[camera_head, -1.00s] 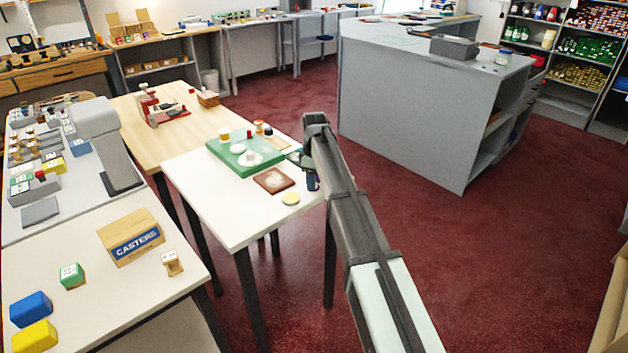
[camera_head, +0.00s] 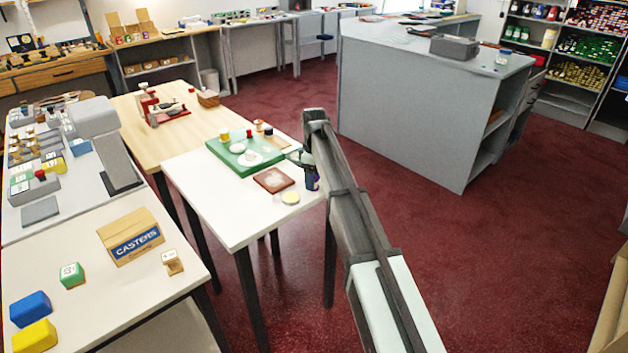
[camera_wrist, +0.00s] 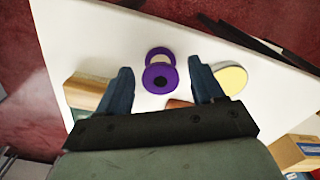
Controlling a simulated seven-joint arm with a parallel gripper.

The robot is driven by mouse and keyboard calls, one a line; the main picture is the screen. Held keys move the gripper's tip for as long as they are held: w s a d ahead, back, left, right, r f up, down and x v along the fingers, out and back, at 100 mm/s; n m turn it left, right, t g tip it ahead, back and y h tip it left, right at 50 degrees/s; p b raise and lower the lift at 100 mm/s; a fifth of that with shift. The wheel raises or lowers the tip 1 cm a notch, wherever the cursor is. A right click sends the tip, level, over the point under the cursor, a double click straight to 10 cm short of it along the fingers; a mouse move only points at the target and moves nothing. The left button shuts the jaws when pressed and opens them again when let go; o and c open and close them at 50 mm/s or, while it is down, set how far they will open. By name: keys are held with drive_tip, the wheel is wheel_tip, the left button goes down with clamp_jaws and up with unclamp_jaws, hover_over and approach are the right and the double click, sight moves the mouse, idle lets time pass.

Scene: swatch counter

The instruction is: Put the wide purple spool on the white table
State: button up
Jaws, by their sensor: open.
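The wide purple spool (camera_wrist: 160,71) shows in the wrist view against the white table (camera_wrist: 100,30), with a dark hole in its near flange. It is between and a little beyond my two fingertips, with gaps on both sides. My gripper (camera_wrist: 158,80) is open. In the head view my gripper (camera_head: 309,172) is low at the right edge of the white table (camera_head: 222,213). There the spool is too small and covered to make out clearly. Whether its underside touches the table is hard to tell.
A yellow disc (camera_head: 290,198) and a brown square tray (camera_head: 273,180) lie close to my gripper. A green board (camera_head: 232,160) with small items is behind them. The table's front left is clear. A CASTERS box (camera_head: 131,237) stands on the nearer counter.

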wheel_tip(320, 180, up, 11)
idle(0.4)
